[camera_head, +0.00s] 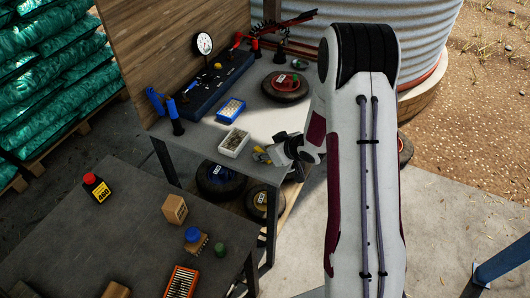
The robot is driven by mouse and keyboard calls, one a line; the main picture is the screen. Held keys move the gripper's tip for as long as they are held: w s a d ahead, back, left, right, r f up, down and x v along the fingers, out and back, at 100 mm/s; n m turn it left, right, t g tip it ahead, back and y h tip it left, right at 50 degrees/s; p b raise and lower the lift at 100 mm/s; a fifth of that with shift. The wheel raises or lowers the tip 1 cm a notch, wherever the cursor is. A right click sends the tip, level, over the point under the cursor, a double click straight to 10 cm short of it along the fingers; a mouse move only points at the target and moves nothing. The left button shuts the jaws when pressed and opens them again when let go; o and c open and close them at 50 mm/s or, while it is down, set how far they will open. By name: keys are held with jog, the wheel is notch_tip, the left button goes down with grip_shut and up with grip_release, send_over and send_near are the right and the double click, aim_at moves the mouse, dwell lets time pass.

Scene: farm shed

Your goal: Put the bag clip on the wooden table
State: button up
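My gripper (270,153) is over the front right part of the grey-topped workbench (185,140), small and partly hidden by my own wrist. A small yellow thing (260,155) shows right at its fingertips. It may be the bag clip, but it is too small to tell, and I cannot see whether the fingers are closed on it. A dark-topped table (140,240) stands at the lower left, nearer to me. It may be the wooden table; its top looks dark grey-brown.
A white tray (222,143) and a blue bin (230,121) stand left of my gripper.

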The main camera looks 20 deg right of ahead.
jog(key=v, duration=1.2)
dwell(0.3)
jog(key=shift+r, duration=0.1)
dwell(0.4)
jog(key=s+d+r+m+h, duration=0.1)
jog(key=s+r+m+h, duration=0.2)
jog(key=r, duration=0.6)
jog(key=s+d+r+h, duration=0.25)
jog(key=s+r, duration=0.25)
jog(key=r, duration=0.3)
jog(key=s+a+r+g+y, duration=0.1)
jog(key=s+a+r, duration=0.1)
jog(key=s+a, duration=0.4)
jog(key=s+a+r+m+g+y, duration=0.1)
jog(key=s+a, duration=0.5)
jog(key=s, duration=0.7)
jog(key=shift+s+a+r+g, duration=0.2)
jog(key=shift+s+r+g, duration=0.2)
jog(key=shift+r, duration=0.25)
